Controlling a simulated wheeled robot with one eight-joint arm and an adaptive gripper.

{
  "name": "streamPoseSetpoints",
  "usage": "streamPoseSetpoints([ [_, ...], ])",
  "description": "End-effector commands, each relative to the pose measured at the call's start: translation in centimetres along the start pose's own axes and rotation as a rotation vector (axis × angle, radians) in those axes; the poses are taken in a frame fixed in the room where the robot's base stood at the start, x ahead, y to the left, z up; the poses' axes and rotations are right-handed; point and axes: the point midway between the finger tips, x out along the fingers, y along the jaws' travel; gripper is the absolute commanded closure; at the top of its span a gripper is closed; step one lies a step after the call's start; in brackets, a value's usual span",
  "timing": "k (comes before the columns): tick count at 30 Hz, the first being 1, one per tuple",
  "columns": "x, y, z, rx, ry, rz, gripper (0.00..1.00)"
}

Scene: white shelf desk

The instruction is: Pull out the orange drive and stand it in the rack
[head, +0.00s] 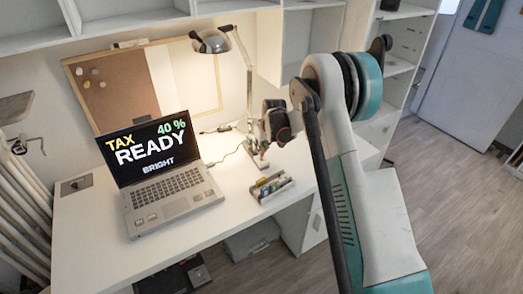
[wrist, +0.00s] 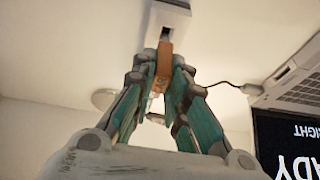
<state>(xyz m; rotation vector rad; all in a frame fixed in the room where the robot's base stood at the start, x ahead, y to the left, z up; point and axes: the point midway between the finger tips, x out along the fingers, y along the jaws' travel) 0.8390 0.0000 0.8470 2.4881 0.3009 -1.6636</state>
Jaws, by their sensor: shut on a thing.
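The orange drive (wrist: 164,62) is upright in the wrist view, between the fingertips of my gripper (wrist: 163,76). My gripper is shut on it. The drive's far end is close to the dark slot of a pale block (wrist: 178,17); I cannot tell whether it is still inside the slot. In the head view my gripper (head: 262,150) is low over the desk, right of the laptop, and hides most of the drive. The rack (head: 272,188), a small grey tray holding several coloured items, stands on the desk in front of my gripper.
An open laptop (head: 168,195) reading "TAX 40 % READY BRIGHT" stands left on the white desk (head: 95,235). A cable (head: 222,158) runs from it towards my gripper. A lamp (head: 211,42) and corkboard (head: 112,85) are behind. Bare desk lies between laptop and rack.

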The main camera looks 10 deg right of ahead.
Motion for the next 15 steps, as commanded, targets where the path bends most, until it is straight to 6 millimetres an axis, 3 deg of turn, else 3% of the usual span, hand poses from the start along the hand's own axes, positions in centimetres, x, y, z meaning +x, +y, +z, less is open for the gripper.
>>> streamPoseSetpoints([
  [9, -8.3, 0.0, -3.4, 0.000, 0.000, 0.000, 1.00],
  [15, -12.5, 0.0, -5.2, 0.000, 0.000, 0.000, 1.00],
])
